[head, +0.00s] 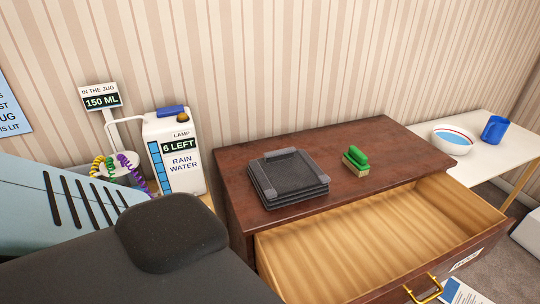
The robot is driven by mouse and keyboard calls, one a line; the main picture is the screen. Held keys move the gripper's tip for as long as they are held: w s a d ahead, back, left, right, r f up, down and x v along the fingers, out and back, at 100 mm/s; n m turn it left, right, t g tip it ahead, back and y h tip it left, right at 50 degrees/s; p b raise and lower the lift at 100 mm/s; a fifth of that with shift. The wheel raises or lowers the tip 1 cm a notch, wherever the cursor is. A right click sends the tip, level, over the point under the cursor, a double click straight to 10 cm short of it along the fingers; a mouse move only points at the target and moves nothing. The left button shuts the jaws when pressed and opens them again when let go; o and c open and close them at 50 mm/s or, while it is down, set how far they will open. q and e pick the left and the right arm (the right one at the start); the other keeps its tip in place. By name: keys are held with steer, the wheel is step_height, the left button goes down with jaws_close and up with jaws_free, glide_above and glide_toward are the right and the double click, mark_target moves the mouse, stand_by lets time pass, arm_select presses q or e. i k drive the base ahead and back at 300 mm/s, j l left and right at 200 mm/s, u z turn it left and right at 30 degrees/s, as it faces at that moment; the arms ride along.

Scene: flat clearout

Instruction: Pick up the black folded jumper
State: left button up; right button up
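The black folded jumper (288,180) lies flat as a squared stack on the left part of the brown wooden chest top (235,158). Its whole upper face is in view and nothing lies on it. Neither of my grippers shows in the head view. A large dark and pale blue part at the lower left looks like my own arm; its gripper end cannot be seen.
A green brush (356,161) stands right of the jumper. The chest's empty drawer (370,235) is pulled open in front. A white rain water container (174,155) stands left of the chest. A white table (480,165) holds a bowl (454,139) and blue jug (495,129).

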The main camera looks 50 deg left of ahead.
mark_target(281, 178)
steer(key=k+j, duration=0.15)
steer(key=j, duration=0.15)
steer(key=k+j, duration=0.1)
steer(key=j, duration=0.25)
steer(key=k+j, duration=0.15)
steer(key=j, duration=0.15)
steer(key=k+j, duration=0.15)
steer(key=j, duration=0.2)
steer(key=k+j, duration=0.1)
steer(key=j, duration=0.2)
